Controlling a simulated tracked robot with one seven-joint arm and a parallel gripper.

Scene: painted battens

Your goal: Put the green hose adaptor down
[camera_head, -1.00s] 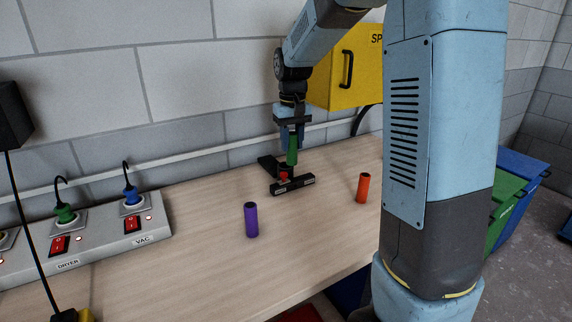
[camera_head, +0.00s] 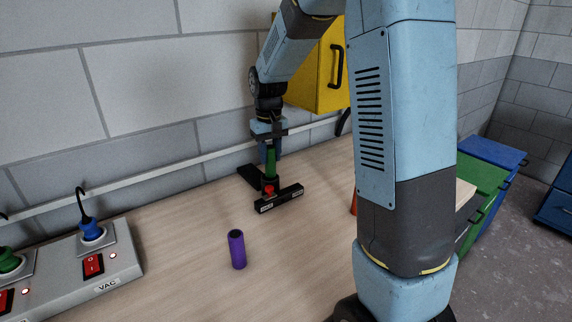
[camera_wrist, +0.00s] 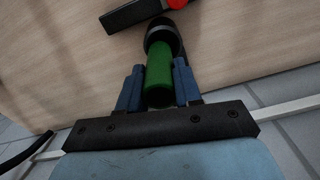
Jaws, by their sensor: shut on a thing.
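The green hose adaptor (camera_head: 270,163) is a green cylinder with a dark end. It hangs roughly upright below my gripper (camera_head: 269,145), over the back of the bench. In the wrist view the green body (camera_wrist: 158,78) lies between the two blue fingers of my gripper (camera_wrist: 158,85), with its black end (camera_wrist: 163,36) pointing away from them. My gripper is shut on it. I cannot tell whether its lower end touches the black fixture behind and below it.
A black fixture with a red part (camera_head: 279,199) lies on the wooden bench (camera_head: 190,270). A purple cylinder (camera_head: 237,250) stands in front. An orange cylinder (camera_head: 353,204) is mostly hidden by my arm. A grey switch panel (camera_head: 122,262) is left; a yellow cabinet (camera_head: 318,75) hangs behind.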

